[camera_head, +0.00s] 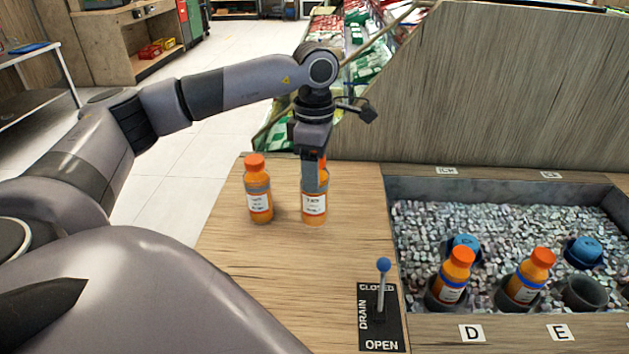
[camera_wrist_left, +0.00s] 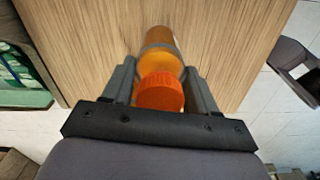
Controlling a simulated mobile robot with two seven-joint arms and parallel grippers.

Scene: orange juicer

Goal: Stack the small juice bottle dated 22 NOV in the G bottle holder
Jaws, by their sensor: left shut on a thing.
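Two small orange juice bottles with orange caps and white labels are at the table's back left corner. The left bottle (camera_head: 258,195) stands free. The right bottle (camera_head: 314,206) is upright, and my left gripper (camera_head: 314,172) comes down on it from above, shut on its upper part. In the left wrist view this bottle's orange cap (camera_wrist_left: 160,92) is between the two fingers of my left gripper (camera_wrist_left: 162,80). The label dates are too small to read. The G holder cannot be made out. My right gripper is not in view.
A bin of crushed ice (camera_head: 415,230) is on the right, with bottles standing in holders D (camera_head: 452,285) and E (camera_head: 526,285). An empty dark holder (camera_head: 585,294) and blue caps (camera_head: 583,251) are nearby. A drain lever (camera_head: 382,285) stands left of the bin.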

